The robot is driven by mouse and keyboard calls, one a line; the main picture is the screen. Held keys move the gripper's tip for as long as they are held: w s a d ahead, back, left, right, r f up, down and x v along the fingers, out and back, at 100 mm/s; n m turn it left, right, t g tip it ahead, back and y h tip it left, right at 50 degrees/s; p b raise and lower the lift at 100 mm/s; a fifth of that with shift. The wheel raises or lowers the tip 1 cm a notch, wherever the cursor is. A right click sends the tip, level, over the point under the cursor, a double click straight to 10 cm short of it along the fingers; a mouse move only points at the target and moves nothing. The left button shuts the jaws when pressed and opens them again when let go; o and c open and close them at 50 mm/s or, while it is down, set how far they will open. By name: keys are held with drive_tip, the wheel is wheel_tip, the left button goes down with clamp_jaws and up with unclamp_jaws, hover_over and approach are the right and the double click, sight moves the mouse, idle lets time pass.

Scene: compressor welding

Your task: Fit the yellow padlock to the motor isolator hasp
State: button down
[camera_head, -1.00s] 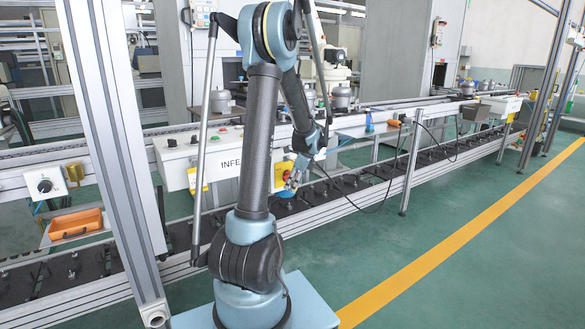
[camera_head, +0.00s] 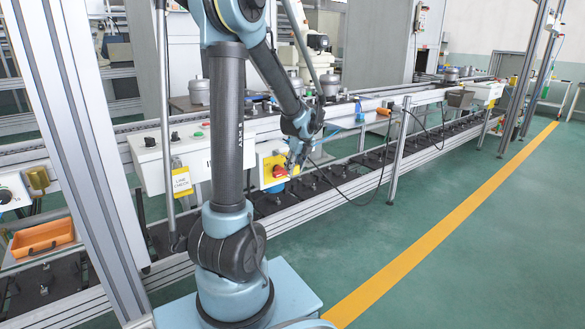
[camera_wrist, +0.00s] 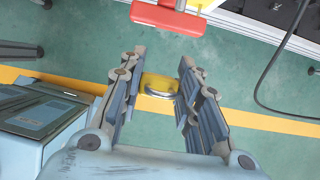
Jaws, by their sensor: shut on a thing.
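The yellow padlock (camera_wrist: 158,84) sits between the fingers of my gripper (camera_wrist: 160,82) in the wrist view, its silver curved shackle on the side towards the palm. In the head view my gripper (camera_head: 292,164) is in front of the conveyor, close to the motor isolator, a yellow plate (camera_head: 267,177) with a red handle (camera_head: 279,171). The red handle (camera_wrist: 168,17) also shows at the top of the wrist view, ahead of and apart from the padlock. The hasp hole cannot be made out. The padlock is too small to tell in the head view.
A white control box (camera_head: 150,163) with a yellow "LINE CHECK" tag (camera_head: 181,182) is left of the isolator. A black cable (camera_head: 350,192) hangs to the right. An orange tray (camera_head: 42,238) is at far left. Green floor is clear right of the conveyor.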

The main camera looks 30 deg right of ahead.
drive_tip(key=shift+w+a, duration=0.2)
drive_tip(key=shift+w, duration=2.65)
drive_tip(key=shift+w, duration=1.3)
drive_tip(key=c, duration=1.1)
unclamp_jaws()
drive_tip(key=shift+a, duration=0.1)
drive_tip(key=v, duration=1.2)
